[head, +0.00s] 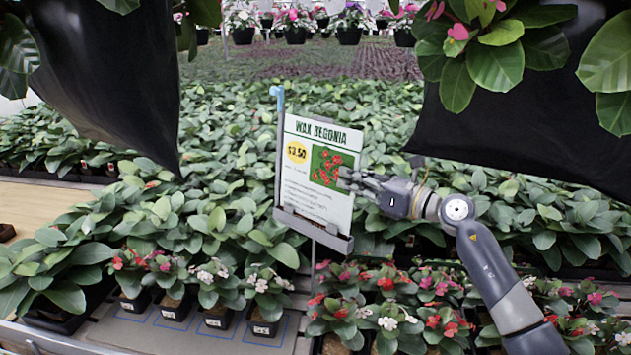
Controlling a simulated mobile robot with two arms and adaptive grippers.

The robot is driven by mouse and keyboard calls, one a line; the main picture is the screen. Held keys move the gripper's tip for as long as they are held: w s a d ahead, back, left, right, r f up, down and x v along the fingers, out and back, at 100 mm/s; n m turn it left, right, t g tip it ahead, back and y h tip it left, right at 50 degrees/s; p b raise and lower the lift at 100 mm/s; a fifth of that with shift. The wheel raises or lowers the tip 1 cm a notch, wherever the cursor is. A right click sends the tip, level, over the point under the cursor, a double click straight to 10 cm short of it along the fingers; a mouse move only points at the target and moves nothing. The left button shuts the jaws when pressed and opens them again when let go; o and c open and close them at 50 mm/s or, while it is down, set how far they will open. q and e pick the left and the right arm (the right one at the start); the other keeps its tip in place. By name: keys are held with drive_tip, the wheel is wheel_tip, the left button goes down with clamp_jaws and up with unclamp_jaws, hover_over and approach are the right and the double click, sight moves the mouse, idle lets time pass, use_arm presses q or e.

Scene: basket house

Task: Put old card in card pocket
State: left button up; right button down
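A white card (318,172) headed "WAX BEGONIA", with a yellow $3.50 spot and a picture of red flowers, stands slightly tilted in a grey metal sign holder (315,231) on a post. Its lower edge sits behind the holder's front lip. My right gripper (347,182) is at the card's right edge, its fingertips overlapping the card's face. Whether the fingers are shut on the card or only beside it is hard to tell. My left gripper is out of view. I cannot make out a separate card pocket.
A thin upright with a blue top (278,96) stands at the card's left edge. Dense leafy plants surround the sign. Small potted flowers (264,300) line the front tray. Black hanging planters (105,75) and (500,145) crowd the upper left and right.

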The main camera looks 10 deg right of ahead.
sight(355, 155)
drive_tip(key=shift+w+d+r+p, duration=0.15)
drive_tip(key=shift+r+p, duration=0.6)
drive_tip(key=shift+r, duration=0.5)
drive_tip(key=shift+w+d+r+p, duration=0.1)
drive_tip(key=shift+r+p, duration=0.6)
drive_tip(key=shift+r, duration=0.55)
drive_tip(key=shift+w+d+r+p, duration=0.15)
drive_tip(key=shift+r+p, duration=0.6)
drive_tip(key=shift+r, duration=0.5)
drive_tip(key=s+a+p, duration=0.1)
drive_tip(key=p, duration=0.1)
drive_tip(key=s+a+p, duration=0.1)
drive_tip(key=shift+s+a+r+p, duration=0.35)
drive_tip(key=shift+r, duration=0.05)
drive_tip(key=s+a+p, duration=0.2)
drive_tip(key=p, duration=0.1)
drive_tip(key=shift+s+a, duration=0.1)
drive_tip(key=shift+a, duration=0.05)
